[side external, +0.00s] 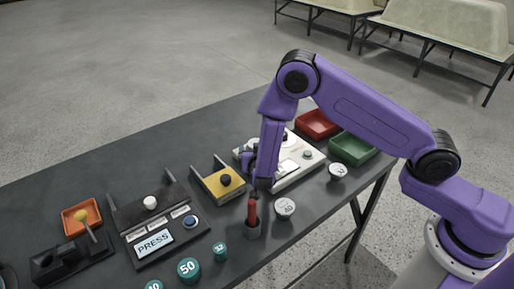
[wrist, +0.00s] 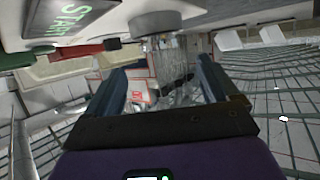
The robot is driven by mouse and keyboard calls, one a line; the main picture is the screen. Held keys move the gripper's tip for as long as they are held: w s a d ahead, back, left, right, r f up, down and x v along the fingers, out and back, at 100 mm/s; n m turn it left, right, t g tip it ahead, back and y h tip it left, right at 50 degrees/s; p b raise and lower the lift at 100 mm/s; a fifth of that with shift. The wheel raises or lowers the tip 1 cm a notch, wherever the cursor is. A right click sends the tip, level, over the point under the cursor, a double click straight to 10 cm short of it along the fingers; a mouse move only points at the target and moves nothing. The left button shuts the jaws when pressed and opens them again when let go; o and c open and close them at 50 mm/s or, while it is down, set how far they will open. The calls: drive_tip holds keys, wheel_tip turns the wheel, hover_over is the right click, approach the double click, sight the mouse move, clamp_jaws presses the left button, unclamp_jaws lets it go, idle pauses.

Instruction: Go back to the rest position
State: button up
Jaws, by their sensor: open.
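My gripper (side external: 260,186) points down over the near side of the dark table (side external: 110,150), in the side external view. It is just above and behind a red-handled tool standing in a small dark cup (side external: 253,230). In the wrist view my gripper (wrist: 162,92) has its two fingers apart. A shiny, see-through cylinder shows in the gap beyond them; I cannot tell whether it touches a finger.
A white device (side external: 305,168), red tray (side external: 318,124) and green tray (side external: 353,149) stand to the right. A yellow box (side external: 215,184), PRESS panel (side external: 153,243), orange tray (side external: 82,217) and several numbered round pieces are near. Benches (side external: 440,30) stand behind.

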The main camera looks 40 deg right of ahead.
drive_tip(key=shift+s+a+r, duration=0.2)
drive_tip(key=shift+s+a, duration=0.05)
drive_tip(key=shift+s, duration=0.2)
drive_tip(key=shift+w, duration=0.1)
